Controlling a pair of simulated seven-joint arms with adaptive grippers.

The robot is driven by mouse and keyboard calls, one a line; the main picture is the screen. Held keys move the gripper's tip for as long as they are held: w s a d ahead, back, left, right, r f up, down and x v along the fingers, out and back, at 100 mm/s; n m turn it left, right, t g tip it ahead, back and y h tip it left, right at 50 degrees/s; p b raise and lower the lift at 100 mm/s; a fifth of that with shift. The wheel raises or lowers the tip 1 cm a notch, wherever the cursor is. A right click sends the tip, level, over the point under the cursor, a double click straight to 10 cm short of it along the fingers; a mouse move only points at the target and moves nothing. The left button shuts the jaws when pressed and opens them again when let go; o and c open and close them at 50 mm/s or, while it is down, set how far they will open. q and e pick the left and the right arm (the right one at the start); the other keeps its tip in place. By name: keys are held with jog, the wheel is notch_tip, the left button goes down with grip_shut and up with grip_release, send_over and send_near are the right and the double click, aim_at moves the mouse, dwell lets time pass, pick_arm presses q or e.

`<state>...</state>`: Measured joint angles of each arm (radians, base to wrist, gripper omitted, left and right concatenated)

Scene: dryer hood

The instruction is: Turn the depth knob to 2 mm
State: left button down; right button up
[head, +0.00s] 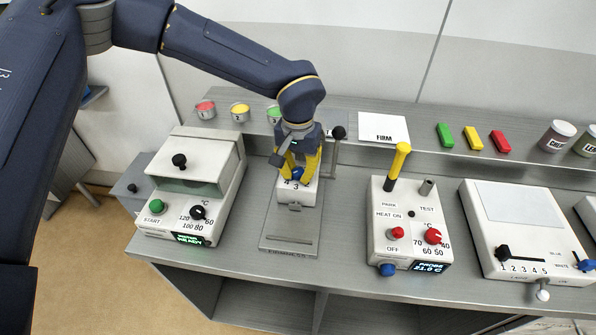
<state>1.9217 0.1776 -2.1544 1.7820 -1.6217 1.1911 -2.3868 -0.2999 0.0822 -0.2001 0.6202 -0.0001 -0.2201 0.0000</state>
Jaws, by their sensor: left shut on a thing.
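The middle device (289,215) is a grey plate with a white block (297,195) on it, marked with digits; a 4 and a 3 can be read. A blue knob (297,174) sits on top of the block, mostly hidden by my gripper. My left gripper (298,177), with yellow fingers, comes down from above and is shut on the blue knob. The knob's pointer and the other digits are hidden, so its setting cannot be read. My right gripper is not in view.
A white hooded unit (164,212) with a lit display stands left. A white heater box (385,250) with a yellow-handled probe (398,164) stands right. A black-knobbed post (338,133) rises close by my gripper. Cups and coloured blocks line the back shelf.

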aim_at(299, 172)
pick_arm(q)
jog(key=shift+n, duration=0.4)
jog(key=n, duration=0.4)
jog(key=shift+s+n, duration=0.1)
jog(key=shift+n, duration=0.3)
jog(key=shift+d+n, duration=0.1)
jog(key=shift+n, duration=2.4)
jog(key=shift+f, duration=0.1)
jog(key=c, duration=1.1)
grip_release()
notch_tip(299, 172, up, 12)
